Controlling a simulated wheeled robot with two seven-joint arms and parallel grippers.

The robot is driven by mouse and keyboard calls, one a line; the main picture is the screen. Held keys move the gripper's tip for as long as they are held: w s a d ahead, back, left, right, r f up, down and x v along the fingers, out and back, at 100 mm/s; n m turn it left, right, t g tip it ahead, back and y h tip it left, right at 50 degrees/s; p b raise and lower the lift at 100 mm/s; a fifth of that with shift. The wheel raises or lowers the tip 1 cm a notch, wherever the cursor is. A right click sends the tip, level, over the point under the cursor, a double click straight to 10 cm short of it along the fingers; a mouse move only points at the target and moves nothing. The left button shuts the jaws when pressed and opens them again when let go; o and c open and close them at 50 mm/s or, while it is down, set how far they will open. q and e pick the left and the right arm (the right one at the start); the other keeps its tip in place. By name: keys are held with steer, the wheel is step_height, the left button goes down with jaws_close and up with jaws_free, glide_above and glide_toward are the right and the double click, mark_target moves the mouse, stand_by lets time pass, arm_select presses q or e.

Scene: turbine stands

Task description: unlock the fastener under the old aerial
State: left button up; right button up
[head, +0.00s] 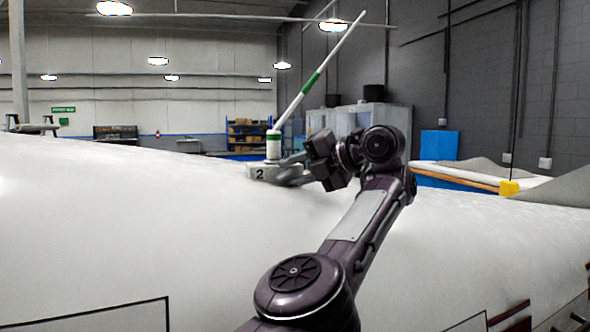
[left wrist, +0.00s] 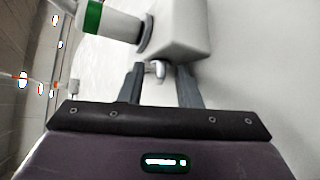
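The old aerial (head: 316,78) is a slim white rod with green bands, tilted up to the right from a white cylindrical base. It stands on a pale block (head: 259,173) marked "2" on the white curved surface. In the left wrist view the aerial's green-banded base (left wrist: 108,20) and the block (left wrist: 182,28) show at the top. A small light metal fastener (left wrist: 157,69) sticks out below the block. My left gripper (left wrist: 160,85) is open, with a finger on each side of the fastener and visible gaps between. In the head view my left gripper (head: 288,170) is beside the block. My right gripper is not in view.
The large white curved surface (head: 120,220) fills the foreground and is mostly bare. Blue and grey cabinets (head: 439,146) and shelves (head: 247,135) stand far behind.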

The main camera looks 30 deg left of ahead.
arm_select(q)
steer(key=shift+d, duration=0.1)
steer(key=shift+s+d, duration=0.1)
steer(key=shift+d, duration=0.2)
steer(key=shift+c, duration=0.4)
jaws_close()
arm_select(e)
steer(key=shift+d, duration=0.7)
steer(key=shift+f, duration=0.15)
